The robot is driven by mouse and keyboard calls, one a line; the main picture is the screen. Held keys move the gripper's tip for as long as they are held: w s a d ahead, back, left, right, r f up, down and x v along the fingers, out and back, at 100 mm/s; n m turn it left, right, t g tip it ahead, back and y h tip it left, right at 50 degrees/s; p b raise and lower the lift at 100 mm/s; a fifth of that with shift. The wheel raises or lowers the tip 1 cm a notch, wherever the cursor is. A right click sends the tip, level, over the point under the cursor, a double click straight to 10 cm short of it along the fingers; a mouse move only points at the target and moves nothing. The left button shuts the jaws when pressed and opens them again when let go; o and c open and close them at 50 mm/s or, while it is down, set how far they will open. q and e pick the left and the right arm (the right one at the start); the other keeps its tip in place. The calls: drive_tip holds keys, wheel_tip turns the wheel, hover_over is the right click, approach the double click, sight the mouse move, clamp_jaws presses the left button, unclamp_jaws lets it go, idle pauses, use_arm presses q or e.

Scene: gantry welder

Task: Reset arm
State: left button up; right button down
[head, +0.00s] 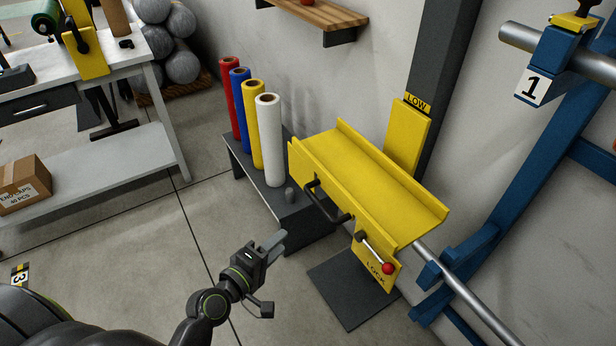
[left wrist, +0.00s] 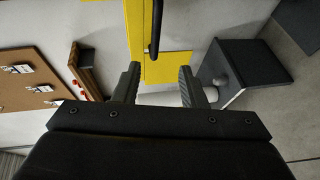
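My left gripper (head: 274,244) is in the lower middle of the head view, in free air in front of the dark stand and to the left of the yellow cradle (head: 385,188). In the left wrist view its two fingers (left wrist: 158,88) are spread apart with nothing between them. The black crank handle (head: 326,203) of the cradle and the red-knobbed lock lever (head: 375,252) are to the right of the gripper and apart from it. My right gripper does not show in either view.
Red, blue, yellow and white rolls (head: 268,140) stand upright on a low dark stand (head: 300,207). A workbench (head: 165,120) is at the left. A blue frame (head: 540,170) with a steel bar is at the right.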

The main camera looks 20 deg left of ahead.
use_arm(q)
drive_tip(key=s+a+f+m+g+y+p, duration=0.1)
drive_tip(key=s+a+f+m+g+p, duration=0.2)
drive_tip(key=f, duration=0.5)
drive_tip(key=s+a+f+m+g+y+p, duration=0.1)
drive_tip(key=s+f+g, duration=0.1)
drive_tip(key=s+f, duration=0.45)
drive_tip(key=s+a+f+m+g+y+p, duration=0.2)
drive_tip(key=f+g, duration=0.1)
drive_tip(key=f, duration=0.7)
drive_tip(key=s+a+f+m+g+p, duration=0.1)
drive_tip(key=s+f+m+g+p, duration=0.1)
drive_tip(key=s, duration=1)
drive_tip(key=s+a+f+m+g+y+p, duration=0.1)
drive_tip(key=s+f+m+g+p, duration=0.1)
drive_tip(key=s+f+m+g, duration=0.2)
drive_tip(key=s+f+m, duration=0.1)
drive_tip(key=s+f, duration=0.2)
drive_tip(key=s, duration=0.5)
drive_tip(key=shift+a+f+m, duration=0.25)
drive_tip(key=shift+f+m, duration=0.1)
drive_tip(key=shift+m, duration=0.05)
